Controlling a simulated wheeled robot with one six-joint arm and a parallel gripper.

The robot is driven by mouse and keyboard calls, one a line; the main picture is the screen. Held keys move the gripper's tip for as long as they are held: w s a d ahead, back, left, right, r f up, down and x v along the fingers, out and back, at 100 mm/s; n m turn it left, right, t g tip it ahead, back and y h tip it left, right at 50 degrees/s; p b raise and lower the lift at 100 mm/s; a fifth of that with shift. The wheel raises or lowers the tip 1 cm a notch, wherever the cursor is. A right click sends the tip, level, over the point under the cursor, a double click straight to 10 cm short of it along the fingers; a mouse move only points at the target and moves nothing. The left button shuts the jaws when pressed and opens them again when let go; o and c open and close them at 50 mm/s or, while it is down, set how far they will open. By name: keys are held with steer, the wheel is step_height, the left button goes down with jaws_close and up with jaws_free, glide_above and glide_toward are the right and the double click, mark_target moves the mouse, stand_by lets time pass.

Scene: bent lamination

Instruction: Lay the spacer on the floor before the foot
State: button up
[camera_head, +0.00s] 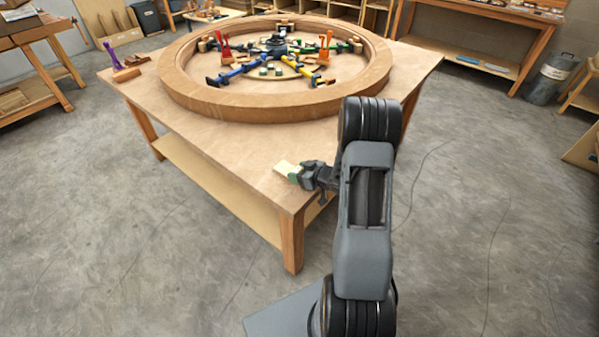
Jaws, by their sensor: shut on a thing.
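My gripper (297,175) is low over the near corner of the wooden table, outside the ring. It is shut on a small pale yellow block, which looks like the spacer (284,166). The block sticks out to the left of the fingers; its far side is partly hidden by them. I cannot tell whether it touches the tabletop. A large wooden ring (255,107) lies on the table. Inside it are several bar clamps, including a blue one (236,73) and a yellow one (309,74), around a dark hub. Which foot is meant is too small to tell.
The near tabletop (225,140) is mostly clear. A purple-handled tool (112,56) lies at its left edge. Small blocks sit inside the ring. Benches stand around; a grey bin (552,78) is at right. The concrete floor (130,220) is open.

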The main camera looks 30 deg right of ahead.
steer(key=shift+f, duration=0.15)
steer(key=o, duration=0.9)
